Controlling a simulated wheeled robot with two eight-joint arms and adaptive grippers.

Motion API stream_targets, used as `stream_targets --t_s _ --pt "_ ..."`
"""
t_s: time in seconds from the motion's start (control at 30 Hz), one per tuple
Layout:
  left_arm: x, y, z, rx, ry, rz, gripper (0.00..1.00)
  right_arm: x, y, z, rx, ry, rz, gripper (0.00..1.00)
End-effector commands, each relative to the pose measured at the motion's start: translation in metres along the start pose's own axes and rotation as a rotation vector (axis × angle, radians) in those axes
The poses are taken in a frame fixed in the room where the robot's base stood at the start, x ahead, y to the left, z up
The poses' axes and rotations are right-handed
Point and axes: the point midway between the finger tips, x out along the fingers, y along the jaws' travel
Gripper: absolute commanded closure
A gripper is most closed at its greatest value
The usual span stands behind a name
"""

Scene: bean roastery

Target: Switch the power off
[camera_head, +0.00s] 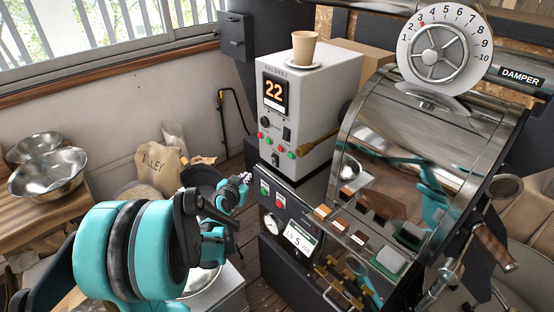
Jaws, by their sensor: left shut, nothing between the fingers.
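A lower dark panel (300,205) carries a green and a red button and a round gauge (270,224). Which of these is the power switch I cannot tell. My left gripper (246,178) is shut and empty, just left of the lower panel and below the box's front. Whether it touches the panel is unclear. My right gripper is out of view.
A beige cup on a saucer (303,64) stands on the box. The shiny roaster drum (430,120) with a numbered dial (436,45) fills the right. Metal bowls (48,172) and a sack (162,164) are at left. A metal pan (200,280) lies below my arm.

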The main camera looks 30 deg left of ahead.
Motion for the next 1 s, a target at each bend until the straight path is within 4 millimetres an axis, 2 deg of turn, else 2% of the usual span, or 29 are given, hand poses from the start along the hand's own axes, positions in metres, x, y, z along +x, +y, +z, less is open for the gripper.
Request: stream_targets --t_s 0.27,0.73,1.0 --pt "0.006 0.004 -0.004 0.001 -0.001 0.002 1.0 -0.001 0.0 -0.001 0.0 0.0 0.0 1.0" --pt "0.049 0.037 -0.036 0.001 -0.001 0.003 1.0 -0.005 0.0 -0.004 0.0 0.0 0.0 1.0" --pt "0.06 0.045 -0.044 0.0 -0.001 0.002 1.0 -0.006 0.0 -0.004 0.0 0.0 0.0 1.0"
